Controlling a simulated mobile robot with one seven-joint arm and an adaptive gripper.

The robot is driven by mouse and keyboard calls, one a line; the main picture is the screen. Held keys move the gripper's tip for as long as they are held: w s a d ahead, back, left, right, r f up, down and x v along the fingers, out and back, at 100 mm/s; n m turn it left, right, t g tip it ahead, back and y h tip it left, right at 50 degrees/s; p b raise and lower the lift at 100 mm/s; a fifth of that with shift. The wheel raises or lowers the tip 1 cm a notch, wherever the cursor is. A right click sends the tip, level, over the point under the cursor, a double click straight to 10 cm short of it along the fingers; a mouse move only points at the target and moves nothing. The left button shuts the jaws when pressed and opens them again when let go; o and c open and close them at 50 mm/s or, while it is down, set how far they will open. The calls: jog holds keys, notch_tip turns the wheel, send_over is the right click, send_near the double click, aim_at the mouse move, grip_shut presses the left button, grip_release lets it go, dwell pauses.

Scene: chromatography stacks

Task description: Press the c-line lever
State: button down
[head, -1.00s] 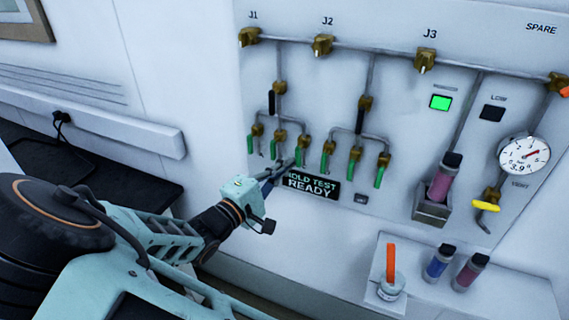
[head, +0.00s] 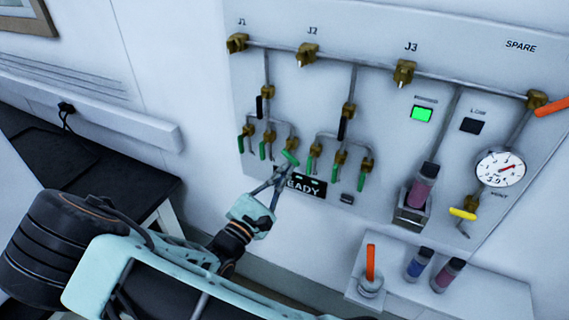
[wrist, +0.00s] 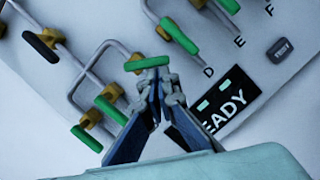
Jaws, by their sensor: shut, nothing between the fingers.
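Six small valves in two groups of three hang from the panel pipes, each with a green lever. The c-line lever, third from the left, is the green lever (head: 290,158) that stands tilted, unlike its near-vertical neighbours. In the wrist view this green lever (wrist: 146,63) lies almost level, just beyond my fingertips. My gripper (head: 278,177) is shut and empty, with its tips close below the lever; the wrist view also shows my gripper (wrist: 160,84). Whether the tips touch the lever I cannot tell. The C label is hidden.
Levers of B (wrist: 113,109) and D (wrist: 179,35) are close on either side. A gauge (head: 500,169) and yellow lever (head: 462,214) are right. A shelf with vials (head: 417,263) stands below right.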

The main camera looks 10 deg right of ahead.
jog(key=n+p, duration=0.1)
jog(key=n, duration=0.1)
jog(key=d+r+n+t+y+p, duration=0.1)
jog(key=n, duration=0.1)
jog(key=s+n+t+p, duration=0.1)
jog(key=n, duration=0.2)
jog(key=shift+d+r+y+p, duration=0.15)
jog(key=shift+d+y+p, duration=0.05)
jog(key=shift+y+p, duration=0.15)
jog(key=shift+r, duration=0.1)
jog(key=shift+s+d+p, duration=0.1)
jog(key=shift+p, duration=0.25)
